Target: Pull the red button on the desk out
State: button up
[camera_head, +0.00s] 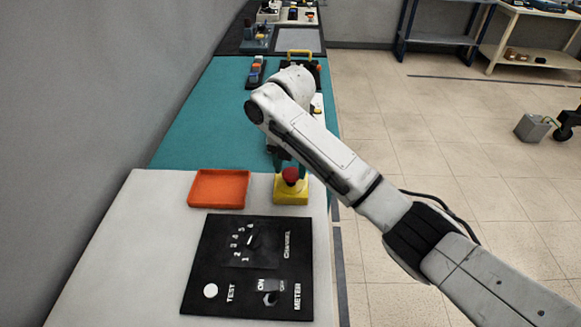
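The red button (290,175) is a mushroom-shaped knob on a yellow box (291,192) near the right edge of the desk (130,230). My gripper (289,166) is at the button, pointing down from my white arm. Dark fingers show just behind and beside the red knob. The arm hides most of the gripper, so I cannot tell how far apart the fingers are or whether they touch the button.
An orange tray (218,188) lies left of the yellow box. A black panel (250,265) with a channel dial, a test button and a meter switch lies in front. A teal mat (195,125) extends behind, with several devices farther back. Open floor lies right.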

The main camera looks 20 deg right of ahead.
jog(key=o, duration=0.3)
jog(key=shift+f, duration=0.15)
notch_tip(320, 180, up, 11)
jog(key=p, duration=0.2)
jog(key=shift+f+p, duration=0.1)
jog(key=shift+p, duration=0.3)
dwell(0.4)
